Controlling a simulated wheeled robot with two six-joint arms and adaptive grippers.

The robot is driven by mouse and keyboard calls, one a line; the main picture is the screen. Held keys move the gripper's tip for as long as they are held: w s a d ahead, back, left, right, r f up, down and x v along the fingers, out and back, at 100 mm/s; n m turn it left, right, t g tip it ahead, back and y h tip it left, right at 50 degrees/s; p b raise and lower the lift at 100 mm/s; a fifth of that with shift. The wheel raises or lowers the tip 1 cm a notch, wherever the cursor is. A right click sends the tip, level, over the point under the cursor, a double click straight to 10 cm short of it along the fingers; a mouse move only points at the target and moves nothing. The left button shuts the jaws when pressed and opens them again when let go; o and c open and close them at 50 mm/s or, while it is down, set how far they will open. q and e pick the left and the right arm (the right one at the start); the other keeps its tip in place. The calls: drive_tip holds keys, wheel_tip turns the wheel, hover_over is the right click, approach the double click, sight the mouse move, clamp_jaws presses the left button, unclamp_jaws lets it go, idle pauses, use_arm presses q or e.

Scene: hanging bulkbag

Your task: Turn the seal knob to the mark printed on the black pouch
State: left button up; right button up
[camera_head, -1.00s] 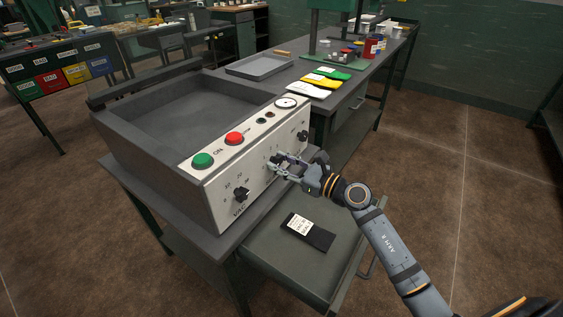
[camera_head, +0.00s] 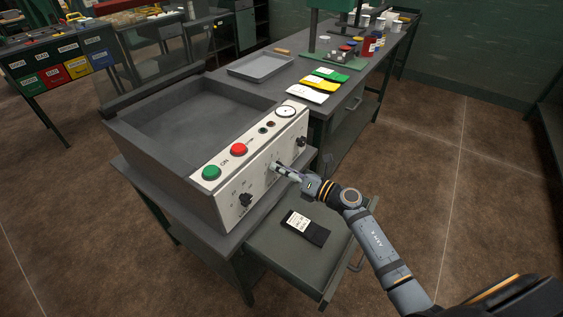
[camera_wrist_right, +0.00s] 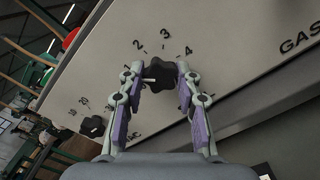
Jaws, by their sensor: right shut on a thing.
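The black seal knob (camera_wrist_right: 160,75) sits on the pale front panel beneath the numbers 1 to 4 in the right wrist view. My right gripper (camera_wrist_right: 158,78) has one finger on each side of the knob and is shut on it. In the head view this gripper (camera_head: 276,168) is at the middle of the panel and largely covers the knob. I cannot tell the knob's exact pointing. The black pouch (camera_head: 312,233) lies flat in the open drawer, with a white printed label (camera_head: 298,222) too small to read. My left gripper is not in view.
The sealer's panel also carries a VAC knob (camera_head: 246,200), another knob (camera_head: 301,141), a green button (camera_head: 211,173), a red button (camera_head: 239,149) and a gauge (camera_head: 286,111). Floor to the right is clear.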

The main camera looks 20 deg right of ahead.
drive_tip(key=shift+r+m+p, duration=0.1)
drive_tip(key=shift+m+p, duration=3.65)
drive_tip(key=shift+m, duration=0.85)
drive_tip(key=o, duration=1.2)
drive_tip(key=shift+c, duration=0.2)
drive_tip(key=v, duration=1.2)
